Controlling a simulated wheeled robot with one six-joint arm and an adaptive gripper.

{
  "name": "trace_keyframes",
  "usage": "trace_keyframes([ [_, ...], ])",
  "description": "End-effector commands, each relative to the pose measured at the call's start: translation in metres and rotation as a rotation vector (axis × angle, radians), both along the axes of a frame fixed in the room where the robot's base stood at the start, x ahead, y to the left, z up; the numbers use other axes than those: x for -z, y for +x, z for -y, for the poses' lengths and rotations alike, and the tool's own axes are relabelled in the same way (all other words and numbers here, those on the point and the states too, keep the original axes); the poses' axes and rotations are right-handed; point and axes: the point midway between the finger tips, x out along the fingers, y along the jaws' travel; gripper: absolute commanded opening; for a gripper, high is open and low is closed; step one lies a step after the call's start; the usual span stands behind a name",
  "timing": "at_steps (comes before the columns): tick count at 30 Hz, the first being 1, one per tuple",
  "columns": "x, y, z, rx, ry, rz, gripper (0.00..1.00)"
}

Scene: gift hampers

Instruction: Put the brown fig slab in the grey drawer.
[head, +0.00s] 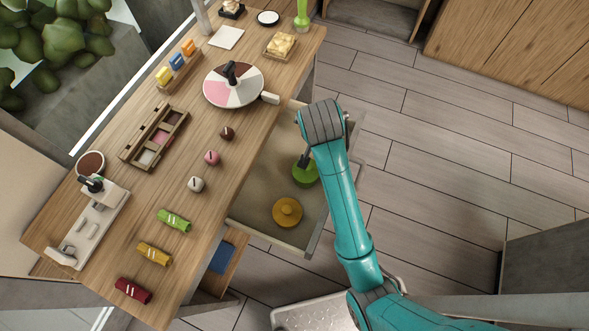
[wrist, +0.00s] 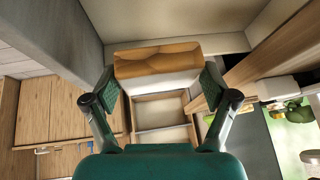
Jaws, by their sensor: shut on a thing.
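In the wrist view my gripper (wrist: 159,78) is shut on a brown slab (wrist: 157,58) with a pale underside, held crosswise between its two fingers. In the wrist view an open box-like space (wrist: 160,112) with pale inner walls shows beyond the slab.
The wooden table (head: 140,210) carries a round pink, white and brown board (head: 219,95), a compartment tray (head: 154,138), small round pieces and green, yellow and red rolls. A lower opening (head: 222,257) with something blue is below. Floor (head: 430,130) to the right is clear.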

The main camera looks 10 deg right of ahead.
Motion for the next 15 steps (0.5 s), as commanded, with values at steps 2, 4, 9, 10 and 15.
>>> trace_keyframes([
  [2, 0.008, -0.003, 0.000, 0.009, -0.002, 0.000, 0.44],
  [4, 0.019, -0.003, 0.000, 0.012, -0.002, -0.001, 0.44],
  [9, 0.049, -0.003, 0.000, 0.012, -0.002, -0.002, 0.44],
  [10, 0.053, -0.003, 0.000, 0.011, -0.001, -0.001, 0.44],
  [15, 0.066, -0.002, 0.000, 0.011, 0.000, 0.002, 0.44],
])
